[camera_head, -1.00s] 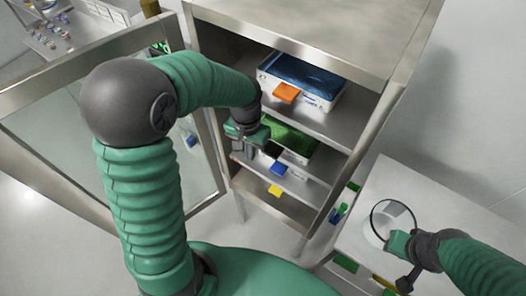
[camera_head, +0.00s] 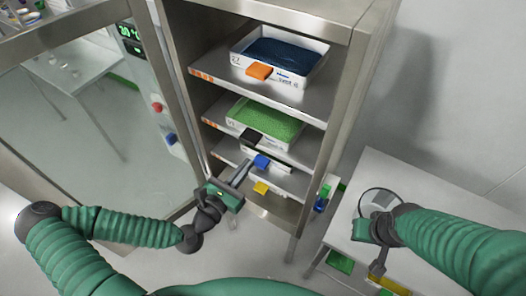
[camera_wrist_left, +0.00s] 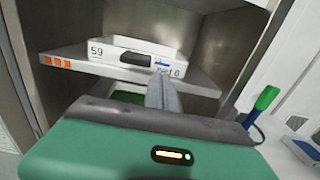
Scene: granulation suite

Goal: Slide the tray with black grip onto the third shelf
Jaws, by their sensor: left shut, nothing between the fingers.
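The tray with the black grip (camera_head: 248,136) holds green granules (camera_head: 268,119) and rests on the second shelf from the top of the open cabinet. Its front, marked 59, and its black grip (camera_wrist_left: 135,58) show in the left wrist view, with the tray on a shelf. My left gripper (camera_head: 243,170) is shut and empty, in front of and below that tray, close to the blue grip (camera_head: 261,161) in the head view. In the wrist view its fingers (camera_wrist_left: 162,97) are together, apart from the tray. My right gripper (camera_head: 366,232) is by a clear round vessel; its fingers are unclear.
A tray with blue granules and an orange grip (camera_head: 259,71) sits on the shelf above. A yellow grip (camera_head: 261,188) shows lower down. The glass door (camera_head: 120,125) stands open at left. A white side table (camera_head: 400,180) stands at right.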

